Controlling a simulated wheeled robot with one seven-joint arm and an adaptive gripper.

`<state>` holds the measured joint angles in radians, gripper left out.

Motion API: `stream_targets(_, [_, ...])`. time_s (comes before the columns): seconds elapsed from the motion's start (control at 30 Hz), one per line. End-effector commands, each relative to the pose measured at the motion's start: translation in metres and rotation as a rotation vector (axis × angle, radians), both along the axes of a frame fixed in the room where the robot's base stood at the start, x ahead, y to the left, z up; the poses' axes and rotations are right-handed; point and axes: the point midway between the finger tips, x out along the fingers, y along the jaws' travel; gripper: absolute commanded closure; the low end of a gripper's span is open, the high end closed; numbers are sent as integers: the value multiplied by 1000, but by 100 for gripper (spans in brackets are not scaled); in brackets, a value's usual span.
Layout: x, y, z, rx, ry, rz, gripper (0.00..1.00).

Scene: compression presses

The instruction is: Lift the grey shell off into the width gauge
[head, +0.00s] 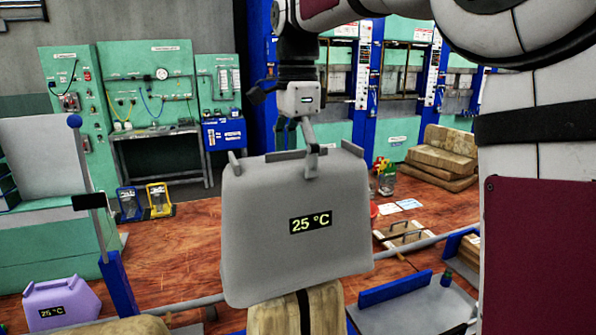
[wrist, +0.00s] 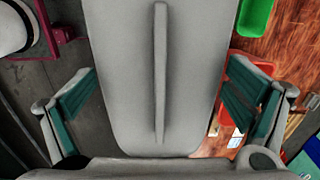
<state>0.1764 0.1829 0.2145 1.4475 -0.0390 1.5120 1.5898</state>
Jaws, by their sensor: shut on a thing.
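The grey shell (head: 270,235) is a boxy cover with a "25 °C" display on its front. It hangs upright in the middle of the head view. My gripper (head: 313,172) is at its top edge and shut on it. In the wrist view the shell's ridged top (wrist: 125,75) lies between the two teal-padded fingers (wrist: 160,100). Under the shell is a tan block with a black strap (head: 290,315); I cannot tell whether they touch. A grey plate with blue rails (head: 415,305) at lower right may be the width gauge.
A purple shell (head: 62,302) with its own display stands at lower left, near a blue post (head: 118,285). Tan blocks (head: 445,155) are stacked at the right. Papers (head: 400,207) and a jar (head: 386,182) stand on the reddish wood surface. Green test benches line the back.

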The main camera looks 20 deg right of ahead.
Motion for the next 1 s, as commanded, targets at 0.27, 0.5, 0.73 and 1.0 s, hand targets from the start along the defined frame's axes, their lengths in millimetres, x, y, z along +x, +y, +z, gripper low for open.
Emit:
stream_targets(0.27, [0,0,32,0,-3,-1,59])
stream_targets(0.5, [0,0,58,0,-3,-1,59])
stream_targets(0.73, [0,0,83,-1,-3,-1,59])
stream_targets(1.0, [0,0,112,0,-2,-1,59])
